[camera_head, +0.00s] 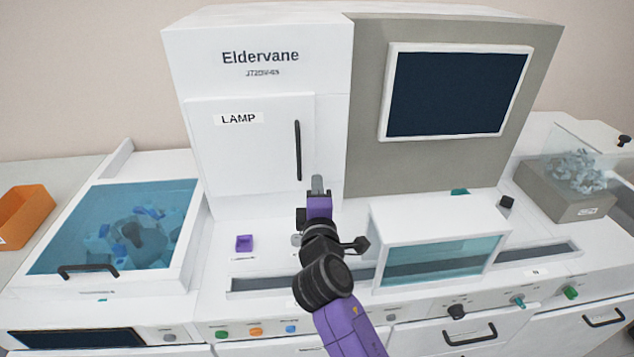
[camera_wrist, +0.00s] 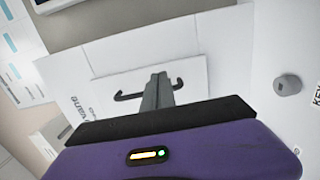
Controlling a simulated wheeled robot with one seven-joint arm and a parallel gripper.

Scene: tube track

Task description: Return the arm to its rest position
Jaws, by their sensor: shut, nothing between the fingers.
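My gripper (camera_head: 317,184) is at the middle of the head view, at the end of my purple and black arm. It is in front of the white machine (camera_head: 258,60) marked Eldervane, just below and right of the black handle (camera_head: 298,150) of the LAMP door (camera_head: 245,165). In the wrist view the gripper's grey fingers (camera_wrist: 157,92) are together and empty. The door's black handle (camera_wrist: 150,90) shows behind them, and I cannot tell the gap. The LAMP door looks closed.
A clear-lidded bin (camera_head: 110,235) and an orange tray (camera_head: 25,215) are at left. A glass-fronted cover (camera_head: 440,245) stands over the long track slot (camera_head: 540,252) at right. A dark screen (camera_head: 458,92) is above. A small purple block (camera_head: 244,243) sits left of my arm.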

